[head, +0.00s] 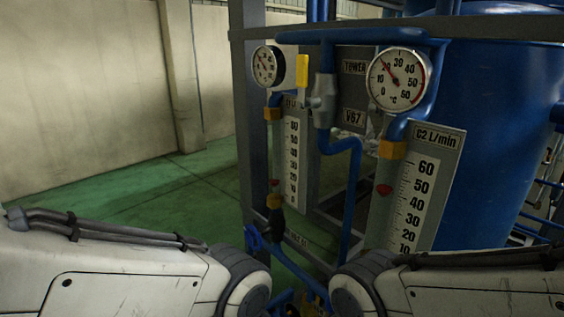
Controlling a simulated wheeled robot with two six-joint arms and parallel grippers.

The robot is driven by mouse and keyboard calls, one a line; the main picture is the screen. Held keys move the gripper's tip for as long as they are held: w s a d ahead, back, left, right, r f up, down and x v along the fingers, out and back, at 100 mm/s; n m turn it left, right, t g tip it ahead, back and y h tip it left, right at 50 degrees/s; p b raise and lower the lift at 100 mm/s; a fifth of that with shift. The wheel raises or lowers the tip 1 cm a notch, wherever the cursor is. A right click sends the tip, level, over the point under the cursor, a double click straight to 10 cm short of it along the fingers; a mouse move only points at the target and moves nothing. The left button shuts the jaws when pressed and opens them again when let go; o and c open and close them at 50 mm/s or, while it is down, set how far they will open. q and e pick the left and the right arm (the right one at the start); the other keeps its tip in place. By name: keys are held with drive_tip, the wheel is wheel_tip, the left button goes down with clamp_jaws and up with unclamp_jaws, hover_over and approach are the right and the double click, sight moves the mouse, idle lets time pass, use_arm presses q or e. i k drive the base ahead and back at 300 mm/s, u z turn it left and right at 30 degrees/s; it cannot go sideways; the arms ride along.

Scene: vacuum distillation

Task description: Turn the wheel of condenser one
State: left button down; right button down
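A small blue handwheel (254,238) shows low in the head view, left of a dark valve body (277,223). It sits under the left flow meter scale (292,150), whose top label is partly hidden. I take this wheel to be that of condenser one, but no label on it can be read. The right flow meter plate (428,185) reads C2 L/min; its wheel does not show clearly. My two white arms fill the lower left and lower right corners. Neither gripper can be made out; the ends of both arms are out of sight.
Two round dial gauges, a left one (268,67) and a right one (398,79), sit above the meters. A yellow lever (302,76) stands between them. Blue pipes (353,190) and a grey frame (249,130) surround the valves. A large blue tank (500,140) stands right. Green floor (165,195) is open at left.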

sight(251, 239)
drive_tip(key=u, duration=0.5)
drive_tip(key=k, duration=0.6)
drive_tip(key=u, duration=0.7)
drive_tip(key=i, duration=1.45)
drive_tip(key=z, duration=0.45)
